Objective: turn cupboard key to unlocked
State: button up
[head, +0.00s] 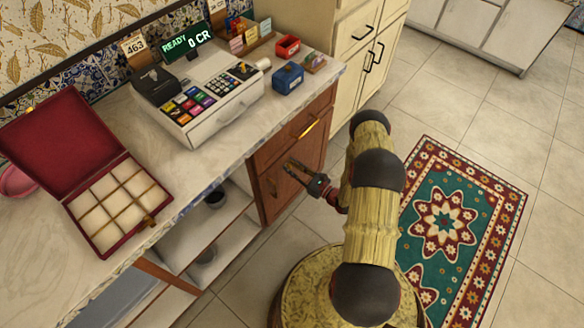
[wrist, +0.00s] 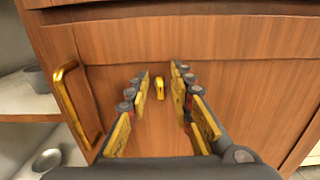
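The small gold cupboard key (wrist: 160,88) sits in the brown wooden cupboard door (wrist: 225,60), its visible bow roughly upright in the wrist view. My gripper (wrist: 160,76) is open, with one finger to the left of the key and one to the right. Its fingertips look close to the door, and I see no clear contact with the key. In the head view, my gripper (head: 291,165) is in front of the cupboard door (head: 309,150) below the counter. The key cannot be made out there.
A gold handle (wrist: 78,100) stands left of the key on the door. A drawer with a gold handle (head: 309,127) is above. The counter carries a cash register (head: 205,95) and an open red box (head: 75,150).

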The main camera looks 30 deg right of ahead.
jog(key=shift+c, duration=1.1)
grip_shut()
jog(key=shift+m, duration=0.3)
jog(key=m, duration=0.2)
jog(key=m+b, duration=0.1)
jog(key=m, duration=0.4)
jog(key=shift+w+d+f+m+b, duration=0.1)
jog(key=shift+d+f+m+b, duration=0.1)
jog(key=shift+d+m+b, duration=0.2)
jog(key=m, duration=0.4)
jog(key=shift+d+f+m+b, duration=0.1)
jog(key=shift+f+m+b, duration=0.05)
jog(key=shift+m+b, duration=0.2)
jog(key=m, duration=0.4)
jog(key=shift+w+f+m, duration=0.1)
jog(key=shift+f+m, duration=0.1)
jog(key=shift+m, duration=0.15)
